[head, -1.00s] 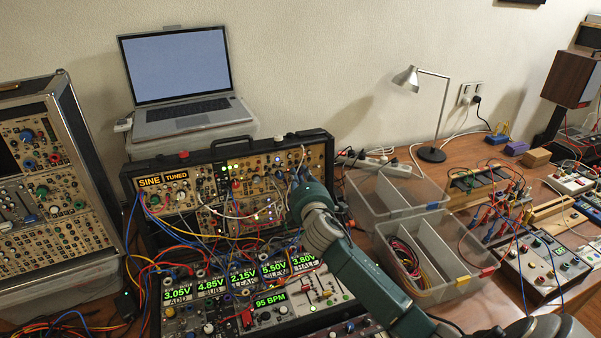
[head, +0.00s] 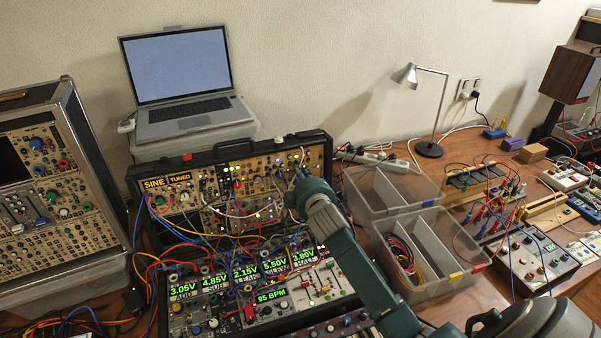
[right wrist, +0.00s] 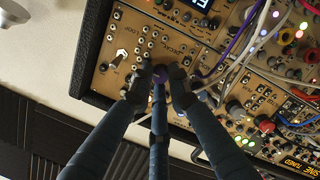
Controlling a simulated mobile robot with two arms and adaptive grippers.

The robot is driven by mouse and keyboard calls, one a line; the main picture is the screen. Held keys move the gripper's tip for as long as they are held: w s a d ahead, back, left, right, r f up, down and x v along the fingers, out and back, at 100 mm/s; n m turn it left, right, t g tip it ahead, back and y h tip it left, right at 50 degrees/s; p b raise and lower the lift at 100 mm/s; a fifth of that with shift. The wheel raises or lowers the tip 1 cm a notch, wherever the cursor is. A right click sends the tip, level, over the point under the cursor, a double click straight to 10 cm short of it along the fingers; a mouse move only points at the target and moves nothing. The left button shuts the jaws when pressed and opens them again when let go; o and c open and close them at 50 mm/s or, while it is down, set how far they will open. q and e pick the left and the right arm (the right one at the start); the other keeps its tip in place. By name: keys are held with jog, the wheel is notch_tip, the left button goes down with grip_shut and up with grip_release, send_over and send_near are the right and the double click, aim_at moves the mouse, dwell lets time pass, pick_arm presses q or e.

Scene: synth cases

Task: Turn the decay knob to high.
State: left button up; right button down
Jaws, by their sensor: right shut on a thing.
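The tan synth panel (head: 262,168) stands upright in the black case behind the patch cables. My right gripper (head: 297,180) reaches its right end and hides that part in the head view. My left gripper is not in view.
Patch cables (right wrist: 245,35) hang close to the gripper over the panel. A lower module row with green displays (head: 230,281) lies in front. Clear plastic bins (head: 402,208) stand right of my arm. A laptop (head: 180,80) sits behind the case.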

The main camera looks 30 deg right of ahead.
jog(key=shift+f+m, duration=0.2)
jog(key=shift+m, duration=0.1)
jog(key=shift+a, duration=0.1)
jog(key=c, duration=1.7)
grip_release()
jog(key=shift+o, duration=0.2)
jog(key=shift+r, duration=0.1)
jog(key=shift+s, duration=0.1)
jog(key=v, duration=1.2)
